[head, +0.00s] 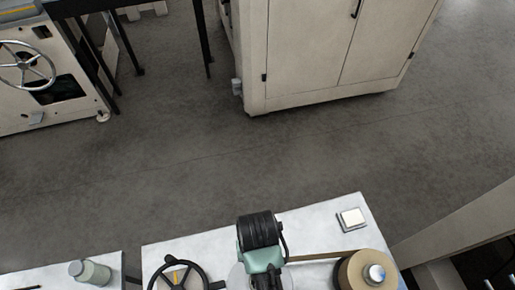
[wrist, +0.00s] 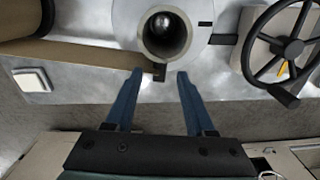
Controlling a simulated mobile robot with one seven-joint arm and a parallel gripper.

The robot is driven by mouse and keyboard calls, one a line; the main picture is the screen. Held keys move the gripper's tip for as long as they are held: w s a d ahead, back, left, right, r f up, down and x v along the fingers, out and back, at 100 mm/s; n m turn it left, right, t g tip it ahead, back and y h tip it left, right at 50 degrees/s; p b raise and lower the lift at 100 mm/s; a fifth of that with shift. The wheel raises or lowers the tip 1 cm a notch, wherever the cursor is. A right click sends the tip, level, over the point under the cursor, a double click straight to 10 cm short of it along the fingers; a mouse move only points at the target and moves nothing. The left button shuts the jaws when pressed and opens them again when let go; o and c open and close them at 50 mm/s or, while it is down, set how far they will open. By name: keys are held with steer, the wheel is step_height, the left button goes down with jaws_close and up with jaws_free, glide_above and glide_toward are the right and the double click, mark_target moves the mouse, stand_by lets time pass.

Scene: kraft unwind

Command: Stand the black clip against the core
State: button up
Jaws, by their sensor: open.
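The core (wrist: 181,40) is a grey hollow tube, seen end-on in front of a pale round plate (wrist: 125,15) in the wrist view. A small dark piece (wrist: 159,72) sits at the end of a brown strip just below the core, and a short black bar (wrist: 205,24) lies on the plate's right side. I cannot tell for certain which is the black clip. My gripper (wrist: 160,71) is open and empty. Its two blue fingers point toward the core, their tips just below it in the picture. In the head view my arm hides the core and the fingers.
A black handwheel (head: 178,276) is on the left. A small pale square block (head: 351,219) lies on the white table (head: 310,222). A grey-green bottle (head: 92,271) is at lower left.

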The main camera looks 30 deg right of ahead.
steer(key=shift+r, duration=2.4)
steer(key=w+r+n+t+h, duration=0.1)
steer(key=w+r+t, duration=0.5)
steer(key=w+r, duration=0.65)
steer(key=w+a+r+n+t, duration=0.1)
steer(key=w+r+t, duration=0.25)
steer(key=r, duration=0.35)
steer(key=w+a+r+t+h, duration=0.1)
steer(key=w+r+t, duration=0.25)
steer(key=r, duration=0.45)
steer(key=w+a+r+n+t, duration=0.1)
steer(key=w+r+t, duration=0.1)
steer(key=w+r, duration=0.35)
steer(key=s+a+r+t, duration=0.2)
steer(key=s+r+t, duration=0.2)
steer(key=r, duration=0.7)
steer(key=s+a+r+n+t+y, duration=0.1)
steer(key=s+r+t, duration=0.3)
steer(key=r, duration=0.7)
steer(key=s+a+r+t, duration=0.3)
steer(key=s+r, duration=0.3)
steer(key=r, duration=0.5)
steer(key=shift+a+n+t+y, duration=0.15)
steer(key=shift+n+t+y, duration=0.15)
steer(key=shift+t, duration=0.4)
